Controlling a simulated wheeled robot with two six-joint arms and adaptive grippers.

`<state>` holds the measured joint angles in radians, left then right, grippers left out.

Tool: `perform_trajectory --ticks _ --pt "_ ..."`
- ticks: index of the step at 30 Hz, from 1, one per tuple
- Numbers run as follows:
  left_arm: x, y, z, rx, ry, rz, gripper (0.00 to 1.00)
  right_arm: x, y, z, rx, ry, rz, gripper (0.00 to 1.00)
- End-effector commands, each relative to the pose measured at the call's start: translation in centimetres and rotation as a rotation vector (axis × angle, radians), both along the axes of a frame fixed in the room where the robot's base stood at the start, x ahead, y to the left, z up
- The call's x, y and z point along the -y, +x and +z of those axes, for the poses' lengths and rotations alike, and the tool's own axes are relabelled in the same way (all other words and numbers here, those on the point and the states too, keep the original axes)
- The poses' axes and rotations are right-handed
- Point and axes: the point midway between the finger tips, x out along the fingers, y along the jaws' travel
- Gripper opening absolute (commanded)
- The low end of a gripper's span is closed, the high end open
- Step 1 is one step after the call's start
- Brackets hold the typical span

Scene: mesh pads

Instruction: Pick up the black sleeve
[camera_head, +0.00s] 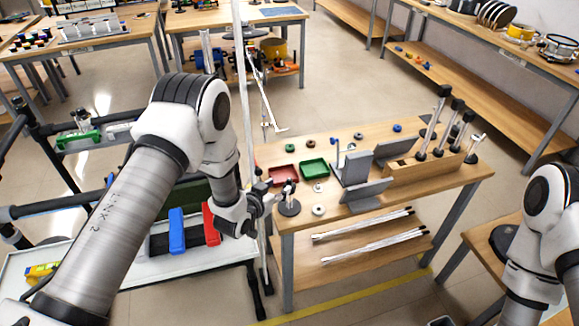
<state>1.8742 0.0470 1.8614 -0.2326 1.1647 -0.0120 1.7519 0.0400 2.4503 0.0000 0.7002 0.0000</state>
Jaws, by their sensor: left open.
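I cannot tell for sure which piece is the black sleeve. A small black upright piece on a round dark base (289,207) stands at the near left of the wooden table (410,182), and several black-topped posts (436,122) stand in a wooden block at the right. My left gripper (266,192) is at the table's left edge, just left of the small black piece and apart from it as far as I can see. It is open, and I see nothing held in it. My right arm is at the right edge, with its gripper out of view.
A red tray (284,174) and a green tray (315,167) lie behind the black piece, with small rings around. Grey plates (366,191) stand mid-table. A thin upright pole (243,90) rises beside my left gripper. A white bench with red and blue bins (177,231) is at left.

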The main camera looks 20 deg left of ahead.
Motion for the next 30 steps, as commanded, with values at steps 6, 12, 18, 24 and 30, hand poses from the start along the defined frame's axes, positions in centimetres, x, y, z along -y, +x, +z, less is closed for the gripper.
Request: perform_trajectory --ticks 6,12,18,24,30 --pt "0.4 2.1 -0.5 0.002 0.0 0.0 0.47 0.0 -0.1 0.9 -0.002 0.0 0.0 0.4" --pt "1.3 4.4 -1.5 0.0 0.001 0.0 0.47 0.0 -0.1 2.7 -0.002 0.0 0.0 0.4" --pt "1.8 6.7 -2.9 0.0 -0.001 0.001 0.47 0.0 -0.1 3.3 -0.002 0.0 0.0 0.4" --pt "1.8 6.8 -3.1 -0.002 0.0 0.001 0.47 0.0 -0.1 3.2 -0.002 0.0 0.0 0.4" --pt "1.8 6.8 -3.1 -0.002 0.0 0.001 0.13 0.0 -0.1 3.2 -0.002 0.0 0.0 0.4"
